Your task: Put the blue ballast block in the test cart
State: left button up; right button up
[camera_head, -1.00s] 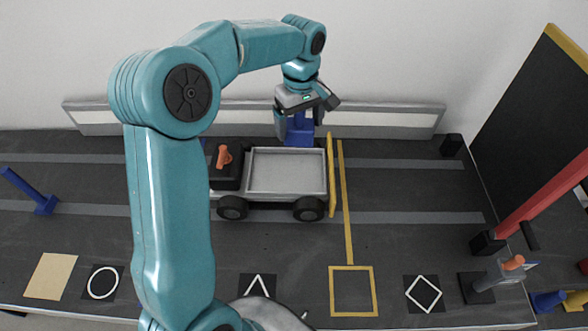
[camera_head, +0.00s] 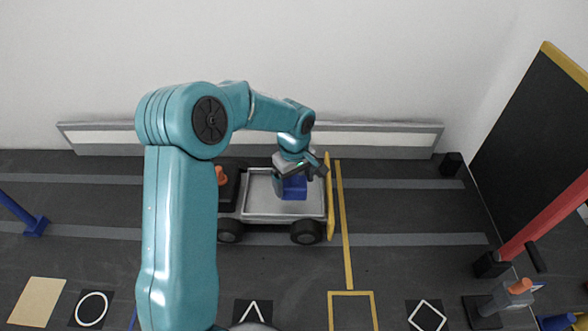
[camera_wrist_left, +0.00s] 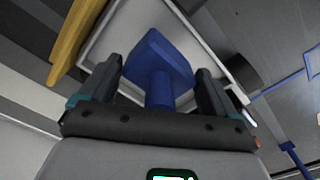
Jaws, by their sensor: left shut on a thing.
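The blue ballast block (camera_head: 294,189) is held in my left gripper (camera_head: 293,174) over the right part of the test cart's bed. In the left wrist view the block (camera_wrist_left: 158,62) has a wide blue body and a narrower stem between the two dark fingers (camera_wrist_left: 160,90). The test cart (camera_head: 262,211) is grey with black wheels, a dark cab at left and a yellow board (camera_head: 330,200) at its right end. The cart's tray shows behind the block in the wrist view (camera_wrist_left: 112,45). I cannot tell whether the block touches the tray floor. My right gripper is not in view.
A pale rail (camera_head: 250,138) runs along the back wall. A red bar (camera_head: 545,218) and a black board (camera_head: 535,140) stand at right. A blue post (camera_head: 22,215) stands at left. The dark floor right of the cart is mostly clear.

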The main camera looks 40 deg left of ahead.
aim_at(294, 190)
pick_arm(q)
jog(key=shift+f, duration=0.45)
notch_tip(294, 190, down, 3)
jog(key=shift+f, duration=0.2)
jog(key=shift+f+b, duration=0.1)
jog(key=shift+b, duration=0.2)
jog(key=o, duration=1.6)
jog(key=shift+o, duration=0.2)
jog(key=shift+r, duration=0.25)
notch_tip(294, 190, up, 12)
jog(key=shift+f+p, duration=0.1)
jog(key=shift+p, duration=0.45)
